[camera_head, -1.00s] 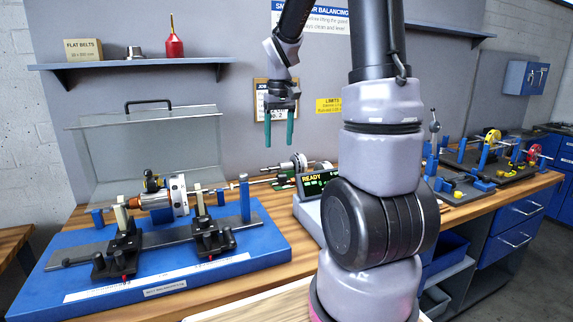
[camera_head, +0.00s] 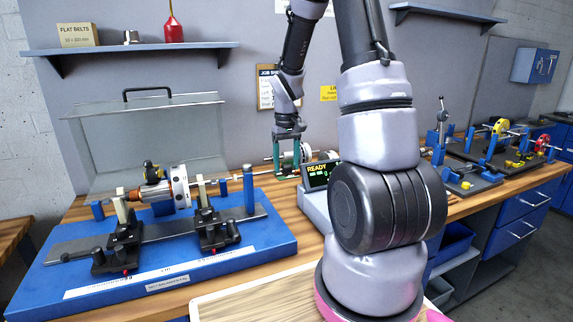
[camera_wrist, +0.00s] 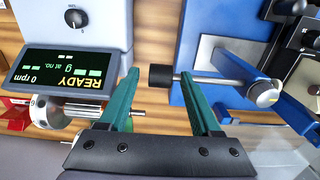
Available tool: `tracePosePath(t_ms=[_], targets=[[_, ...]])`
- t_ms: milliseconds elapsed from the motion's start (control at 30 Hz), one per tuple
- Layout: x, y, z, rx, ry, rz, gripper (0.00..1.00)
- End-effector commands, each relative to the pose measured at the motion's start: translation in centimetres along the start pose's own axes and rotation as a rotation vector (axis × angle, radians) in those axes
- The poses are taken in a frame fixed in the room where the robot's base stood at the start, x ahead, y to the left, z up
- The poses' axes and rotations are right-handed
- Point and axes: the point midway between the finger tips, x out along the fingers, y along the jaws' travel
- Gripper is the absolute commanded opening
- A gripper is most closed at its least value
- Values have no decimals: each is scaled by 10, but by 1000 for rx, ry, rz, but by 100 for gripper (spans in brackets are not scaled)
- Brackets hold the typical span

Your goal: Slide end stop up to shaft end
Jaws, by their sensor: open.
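The end stop shows in the wrist view as a silver rod with a black knob (camera_wrist: 161,77), carried by a blue post (camera_wrist: 295,112) with a silver top. In the head view the same blue post (camera_head: 249,190) stands upright at the right end of the blue balancing stand. My gripper (camera_wrist: 159,75) is open and points down. In the wrist view the knob appears between its fingertips; contact cannot be told. In the head view my gripper (camera_head: 288,160) is right of the post. The rotor (camera_head: 178,187) lies on the stand's supports; its shaft end is unclear.
The balancing display (camera_wrist: 68,78) reads READY, 0 rpm, close beside my gripper. Another silver rotor (camera_wrist: 50,112) lies near it on the wooden bench. A clear guard (camera_head: 150,135) stands behind the stand. More fixtures (camera_head: 480,165) are at the right.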

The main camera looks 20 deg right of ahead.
Motion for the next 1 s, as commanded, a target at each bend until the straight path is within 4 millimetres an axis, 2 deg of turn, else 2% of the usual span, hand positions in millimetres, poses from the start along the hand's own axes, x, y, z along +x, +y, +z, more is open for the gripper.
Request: tracePosePath(t_ms=[300,333,467,500,1000], targets=[[3,0,0,0,0,0,65],[3,0,0,0,0,0,57],[3,0,0,0,0,0,8],[3,0,0,0,0,0,0],[3,0,0,0,1,0,0]])
